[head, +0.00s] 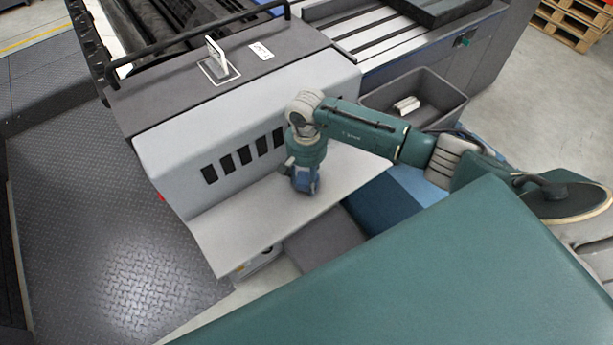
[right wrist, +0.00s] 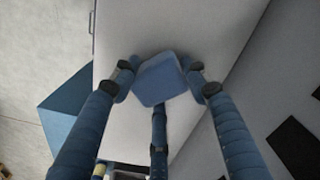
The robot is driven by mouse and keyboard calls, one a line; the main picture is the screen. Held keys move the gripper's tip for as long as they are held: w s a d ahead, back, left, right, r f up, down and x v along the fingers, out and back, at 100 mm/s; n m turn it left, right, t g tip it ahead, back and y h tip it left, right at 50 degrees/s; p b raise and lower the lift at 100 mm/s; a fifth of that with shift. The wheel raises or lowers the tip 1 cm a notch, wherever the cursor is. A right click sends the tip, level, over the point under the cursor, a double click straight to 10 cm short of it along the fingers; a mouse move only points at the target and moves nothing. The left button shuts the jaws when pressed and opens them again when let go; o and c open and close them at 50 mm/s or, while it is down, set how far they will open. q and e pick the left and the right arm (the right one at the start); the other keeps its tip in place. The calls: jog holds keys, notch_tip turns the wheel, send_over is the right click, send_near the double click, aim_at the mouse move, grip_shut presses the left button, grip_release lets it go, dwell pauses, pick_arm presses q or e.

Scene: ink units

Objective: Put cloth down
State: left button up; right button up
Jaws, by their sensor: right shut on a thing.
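My right gripper (head: 304,180) points down over the light grey shelf (head: 240,225) at the front of the grey machine. In the right wrist view, the gripper (right wrist: 160,88) has its fingers closed around a small folded blue cloth (right wrist: 160,74). The cloth shows between the fingertips, in front of the pale shelf surface. In the head view the cloth is hard to tell from the blue fingers. Whether the cloth touches the shelf cannot be told. My left gripper is not in view.
The machine's slotted front wall (head: 180,150) rises behind the shelf. A dark grey bin (head: 450,101) with a white object (head: 405,105) inside stands to the right, behind my right arm. The shelf's left part is bare. Patterned dark floor plating (head: 110,230) lies at left.

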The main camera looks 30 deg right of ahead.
aim_at(306, 177)
jog(key=shift+f, duration=0.25)
jog(key=o, duration=1.1)
jog(key=shift+r, duration=0.1)
jog(key=shift+r, duration=0.1)
jog(key=shift+r, duration=0.2)
notch_tip(306, 177, up, 12)
jog(key=b, duration=0.4)
jog(key=shift+f, duration=0.15)
